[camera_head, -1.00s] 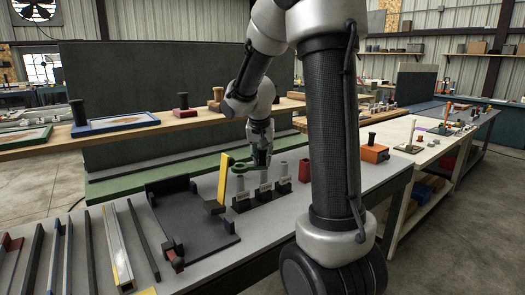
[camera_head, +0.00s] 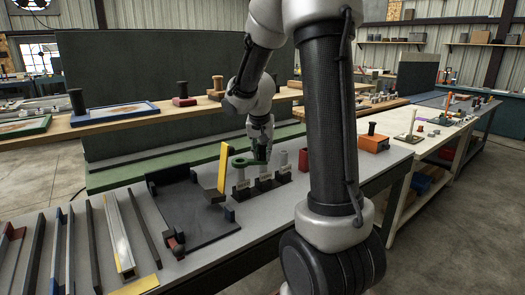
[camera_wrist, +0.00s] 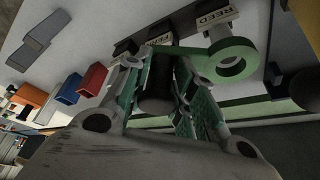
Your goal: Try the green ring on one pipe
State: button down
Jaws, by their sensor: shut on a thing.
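The green ring (camera_head: 242,161) has a flat handle, and my gripper (camera_head: 262,153) is shut on that handle. The ring also shows in the wrist view (camera_wrist: 234,73), to the right of my fingers (camera_wrist: 155,85). In the head view it is at the top of the leftmost grey pipe (camera_head: 241,179); I cannot tell whether it is around the pipe or just above it. The middle pipe (camera_head: 263,172) stands below my gripper. The right pipe (camera_head: 283,160) stands apart from it. In the wrist view, the block labelled REED (camera_wrist: 209,22) is beside the ring.
A red block (camera_head: 304,159) and an orange box (camera_head: 373,143) are to the right. Several long bars lie at the table's left. The strip in front of the pipes is clear.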

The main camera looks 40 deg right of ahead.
jog(key=shift+f, duration=2.25)
dwell(1.2)
jog(key=shift+r, duration=6)
